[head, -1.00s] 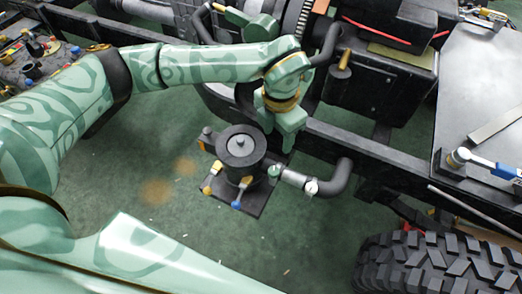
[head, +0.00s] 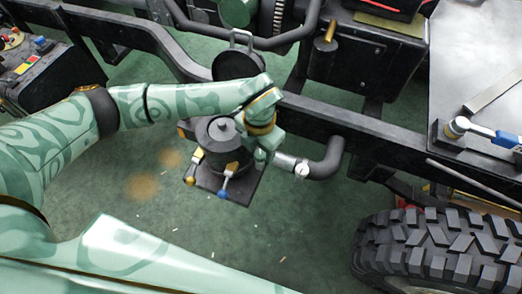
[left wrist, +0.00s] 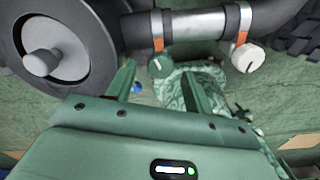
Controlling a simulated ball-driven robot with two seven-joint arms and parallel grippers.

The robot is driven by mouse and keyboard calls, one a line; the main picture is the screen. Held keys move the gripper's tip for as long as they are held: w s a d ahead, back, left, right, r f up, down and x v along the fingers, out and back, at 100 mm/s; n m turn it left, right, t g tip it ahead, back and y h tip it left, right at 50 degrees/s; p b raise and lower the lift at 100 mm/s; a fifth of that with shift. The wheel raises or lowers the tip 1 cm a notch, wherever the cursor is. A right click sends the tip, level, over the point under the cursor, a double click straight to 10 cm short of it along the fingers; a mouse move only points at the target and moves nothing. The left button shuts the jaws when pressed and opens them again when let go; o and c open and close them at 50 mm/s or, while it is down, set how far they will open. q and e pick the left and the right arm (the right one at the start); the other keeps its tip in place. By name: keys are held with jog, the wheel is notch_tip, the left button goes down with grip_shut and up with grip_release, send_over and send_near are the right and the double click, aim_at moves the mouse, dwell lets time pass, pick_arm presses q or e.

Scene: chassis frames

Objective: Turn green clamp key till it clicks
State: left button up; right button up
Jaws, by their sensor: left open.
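The green clamp key (left wrist: 160,66) is a small round knob with a pale line on its face, on an orange-marked clamp around the hose joint. My left gripper (left wrist: 163,72) is open, its two fingers on either side of the key in the picture; contact cannot be told. In the head view my left gripper (head: 264,154) is over the pipe beside the black canister (head: 221,137) and hides the green key. A white clamp key (left wrist: 249,58) sits further right on the pipe, and also shows in the head view (head: 301,171). My right gripper is not in view.
The black bent hose (head: 326,160) runs right from the joint to the chassis rail (head: 345,122). Yellow and blue valve handles (head: 223,190) stick out in front of the canister. A tyre (head: 425,250) stands at lower right. Green floor lies open in front.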

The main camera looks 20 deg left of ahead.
pick_arm(q)
jog(key=shift+f, duration=0.8)
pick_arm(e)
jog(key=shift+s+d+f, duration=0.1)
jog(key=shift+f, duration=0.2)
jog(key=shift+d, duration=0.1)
pick_arm(q)
jog(key=c, duration=1)
jog(key=shift+r, duration=0.1)
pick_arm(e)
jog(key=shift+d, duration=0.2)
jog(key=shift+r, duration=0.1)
